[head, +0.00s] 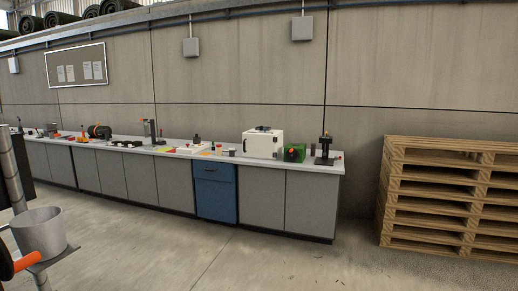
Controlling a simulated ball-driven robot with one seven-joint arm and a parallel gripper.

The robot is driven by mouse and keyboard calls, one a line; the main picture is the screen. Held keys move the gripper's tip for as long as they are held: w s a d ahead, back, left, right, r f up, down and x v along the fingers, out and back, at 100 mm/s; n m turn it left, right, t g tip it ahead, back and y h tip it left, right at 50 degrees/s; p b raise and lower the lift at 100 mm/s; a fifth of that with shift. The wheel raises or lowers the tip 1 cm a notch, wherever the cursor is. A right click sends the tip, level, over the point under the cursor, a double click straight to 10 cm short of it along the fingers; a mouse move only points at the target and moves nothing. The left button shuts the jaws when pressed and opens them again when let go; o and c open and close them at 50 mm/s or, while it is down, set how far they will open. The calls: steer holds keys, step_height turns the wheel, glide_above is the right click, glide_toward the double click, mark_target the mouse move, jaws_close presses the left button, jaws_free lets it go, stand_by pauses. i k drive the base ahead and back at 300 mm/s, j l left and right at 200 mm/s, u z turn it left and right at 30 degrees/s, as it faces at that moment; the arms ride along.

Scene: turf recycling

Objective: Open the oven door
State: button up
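A small white box-shaped oven (263,144) stands on the grey bench near its right end. A dark vertical handle shows at the left of its front face. The door looks closed at this distance. A small dark item (263,128) lies on top of the oven. My gripper is not in view.
A green device (294,153) and a black stand (325,150) are right of the oven. Small tools line the worktop (215,154) to its left. Wooden pallets (450,195) stand at right. A metal pot (39,234) is near at left. The middle floor (240,262) is clear.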

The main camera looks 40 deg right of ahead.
mark_target(257, 146)
steer(key=i+l+z, duration=0.45)
steer(key=l, duration=0.3)
steer(key=i+l+z, duration=0.45)
steer(key=l, duration=0.2)
steer(key=i+l+z, duration=0.4)
steer(key=i+l+u, duration=0.1)
steer(key=i+u, duration=0.15)
steer(key=i, duration=0.25)
steer(key=i+l+u, duration=0.25)
steer(key=i, duration=0.25)
steer(key=i+j+u, duration=0.15)
steer(key=i+u, duration=0.55)
steer(key=i, duration=0.15)
steer(key=i+u, duration=0.35)
steer(key=i+z, duration=0.25)
steer(key=i, duration=0.2)
steer(key=i+j+z, duration=0.1)
steer(key=i+z, duration=0.15)
steer(key=i, duration=0.2)
steer(key=i+j+z, duration=0.25)
steer(key=i, duration=0.2)
